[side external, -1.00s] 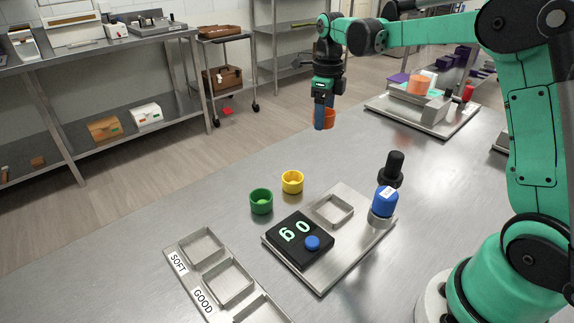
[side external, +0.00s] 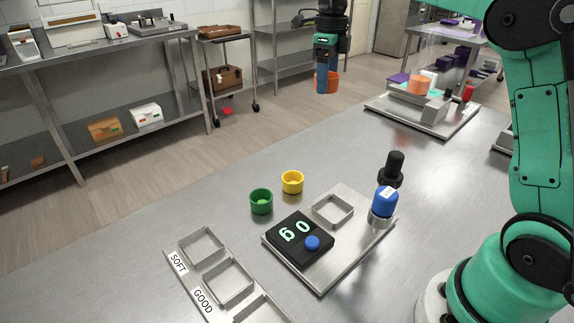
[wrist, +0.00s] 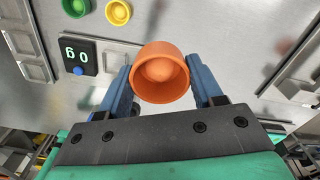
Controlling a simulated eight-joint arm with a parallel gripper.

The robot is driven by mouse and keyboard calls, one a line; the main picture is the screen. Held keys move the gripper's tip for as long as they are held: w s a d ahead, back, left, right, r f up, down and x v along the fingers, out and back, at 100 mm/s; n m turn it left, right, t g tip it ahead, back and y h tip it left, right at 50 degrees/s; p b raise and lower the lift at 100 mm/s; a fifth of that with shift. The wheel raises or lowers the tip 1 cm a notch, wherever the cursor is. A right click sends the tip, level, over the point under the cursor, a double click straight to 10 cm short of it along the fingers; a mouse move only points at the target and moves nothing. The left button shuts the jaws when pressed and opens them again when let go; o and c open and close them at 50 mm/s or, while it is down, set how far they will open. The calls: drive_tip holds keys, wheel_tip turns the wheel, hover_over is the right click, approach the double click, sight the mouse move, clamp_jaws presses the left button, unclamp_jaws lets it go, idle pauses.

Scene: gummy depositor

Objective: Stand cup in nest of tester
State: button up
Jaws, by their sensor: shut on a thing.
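My gripper (side external: 328,84) is shut on an orange cup (side external: 334,80) and holds it upright, high above the far side of the table. In the wrist view the orange cup (wrist: 160,88) sits between the two blue fingers, with a rounded orange piece inside. The tester (side external: 327,272) is a metal plate in the middle of the table. It bears a black display (side external: 290,250) with lit digits and a blue button, an empty square nest (side external: 333,210), and a blue and black upright part (side external: 385,200). My gripper is well apart from the tester.
A green cup (side external: 261,203) and a yellow cup (side external: 292,182) stand left of the tester. A tray with compartments labelled SOFT and GOOD (side external: 215,270) lies at the front left. A machine on a plate (side external: 425,115) stands at the back right. Bare table separates it from the tester.

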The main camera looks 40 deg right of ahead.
drive_tip(key=s+a+f+n, duration=0.1)
drive_tip(key=s+a+f, duration=0.1)
drive_tip(key=s+a+f+n, duration=0.2)
drive_tip(key=s+a+f, duration=0.1)
drive_tip(key=shift+a+f, duration=0.1)
drive_tip(key=shift+a, duration=0.15)
clamp_jaws()
drive_tip(key=n, duration=0.3)
hover_over(332, 213)
wheel_tip(332, 213, down, 5)
drive_tip(key=shift+f, duration=3)
drive_tip(key=shift+f, duration=0.15)
drive_tip(key=shift+f, duration=0.4)
drive_tip(key=shift+r, duration=0.1)
drive_tip(key=shift+r, duration=0.35)
